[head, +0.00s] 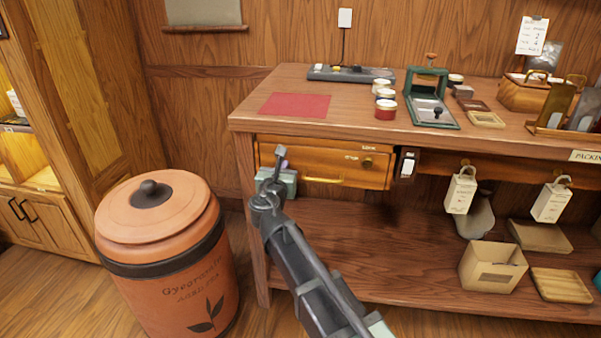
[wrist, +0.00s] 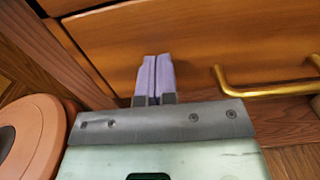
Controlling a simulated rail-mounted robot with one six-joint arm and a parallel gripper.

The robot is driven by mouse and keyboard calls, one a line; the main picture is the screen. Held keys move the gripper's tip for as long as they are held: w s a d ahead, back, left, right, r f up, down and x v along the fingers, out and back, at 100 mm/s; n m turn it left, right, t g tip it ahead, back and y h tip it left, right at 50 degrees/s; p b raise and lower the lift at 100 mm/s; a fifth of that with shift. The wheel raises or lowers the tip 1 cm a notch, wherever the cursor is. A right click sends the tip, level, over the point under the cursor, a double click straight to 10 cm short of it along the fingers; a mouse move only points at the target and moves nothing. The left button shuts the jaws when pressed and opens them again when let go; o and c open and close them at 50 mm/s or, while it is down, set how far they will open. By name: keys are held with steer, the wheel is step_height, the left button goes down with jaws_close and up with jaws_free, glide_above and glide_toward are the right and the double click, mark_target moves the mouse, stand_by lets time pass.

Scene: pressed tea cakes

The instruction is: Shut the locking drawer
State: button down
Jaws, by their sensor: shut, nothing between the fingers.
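The wooden drawer (head: 325,168) sits under the left part of the bench top, with a brass bar handle (head: 322,180) low on its front and a round brass lock (head: 367,162) at right. Its front seems to stand a little forward of the bench frame; how far is unclear. My gripper (head: 283,163) is at the drawer's left end, its purple fingers pressed together and empty. In the wrist view the shut fingers (wrist: 155,75) point at the drawer front (wrist: 200,45), left of the brass handle (wrist: 268,91). Whether the tips touch the wood I cannot tell.
A terracotta tea bin (head: 165,255) stands close left of the bench. The bench top (head: 345,105) carries a red mat (head: 295,105), jars and a press. A small switch box (head: 406,163) is right of the drawer.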

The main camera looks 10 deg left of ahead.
steer(key=shift+w+a+r, duration=0.15)
steer(key=shift+w+a, duration=0.05)
steer(key=shift+w, duration=0.2)
steer(key=shift+s, duration=0.1)
steer(key=s, duration=1.5)
steer(key=s+d+f+m+g+h, duration=0.2)
steer(key=d+f+m+g, duration=0.5)
steer(key=m, duration=0.5)
steer(key=s+d+f+m+g+h, duration=0.2)
steer(key=d+f+m+g, duration=0.2)
steer(key=d+f+m, duration=0.5)
steer(key=s+d+f+m+g+y, duration=0.15)
steer(key=d+m+g, duration=0.25)
steer(key=d+m, duration=0.5)
steer(key=s+d+m+g+y, duration=0.3)
steer(key=d+m, duration=0.3)
steer(key=d, duration=0.4)
step_height(320, 180, up, 35)
steer(key=p, duration=3.5)
steer(key=shift+w+a, duration=0.2)
steer(key=shift+w, duration=0.05)
